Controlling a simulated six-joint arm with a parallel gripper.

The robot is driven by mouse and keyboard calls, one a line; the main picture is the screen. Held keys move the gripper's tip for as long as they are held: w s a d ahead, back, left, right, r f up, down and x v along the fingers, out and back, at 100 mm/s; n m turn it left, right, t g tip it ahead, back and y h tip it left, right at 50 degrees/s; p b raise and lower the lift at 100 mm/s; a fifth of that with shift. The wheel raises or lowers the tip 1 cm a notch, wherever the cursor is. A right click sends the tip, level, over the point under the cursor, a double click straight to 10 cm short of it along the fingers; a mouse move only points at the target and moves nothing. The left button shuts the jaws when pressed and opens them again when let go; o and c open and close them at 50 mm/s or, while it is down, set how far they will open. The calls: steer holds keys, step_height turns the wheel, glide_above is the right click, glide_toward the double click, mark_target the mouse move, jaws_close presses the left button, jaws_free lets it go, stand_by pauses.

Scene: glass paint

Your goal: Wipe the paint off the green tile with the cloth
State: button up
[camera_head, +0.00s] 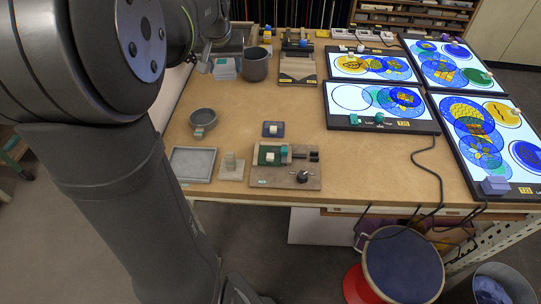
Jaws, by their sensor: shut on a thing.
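A dark green tile (268,157) lies on a grey fixture board (256,179) at the front middle of the table. A small white block sits on the tile and a teal block stands at its right. Any paint on the tile is too small to make out. My gripper (205,60) is at the far left of the table, well away from the green tile. It is mostly hidden by my arm, and shut on a small pale grey thing. I cannot tell whether that is the cloth; no cloth shows clearly elsewhere.
A dark cup (255,64) and a grey box (224,69) stand near my gripper. A round bowl (204,117), a grey tray (193,164) and a blue tile (268,134) lie closer. Lit panels (381,123) fill the right. The middle of the wooden table (330,158) is largely clear.

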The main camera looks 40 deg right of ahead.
mark_target(271, 154)
steer(key=shift+f, duration=0.1)
steer(key=shift+s+f+m, duration=0.25)
steer(key=shift+f+m, duration=0.2)
steer(key=shift+m, duration=0.05)
steer(key=s+f+m+g, duration=0.2)
steer(key=s+f+m, duration=0.1)
steer(key=m, duration=0.3)
steer(key=s+d+f+m+g, duration=0.1)
steer(key=s+f+m+g, duration=0.1)
steer(key=f+m, duration=0.3)
steer(key=s+f+m+g, duration=0.2)
steer(key=s+f+m, duration=0.2)
steer(key=m, duration=0.2)
steer(key=shift+s+d+f+m+g+h, duration=0.1)
steer(key=shift+d+f+m+g+h, duration=0.1)
steer(key=shift+m+g+h, duration=0.1)
steer(key=shift+s+f, duration=0.1)
steer(key=shift+f, duration=2.5)
steer(key=shift+f, duration=0.45)
steer(key=shift+s+d, duration=0.1)
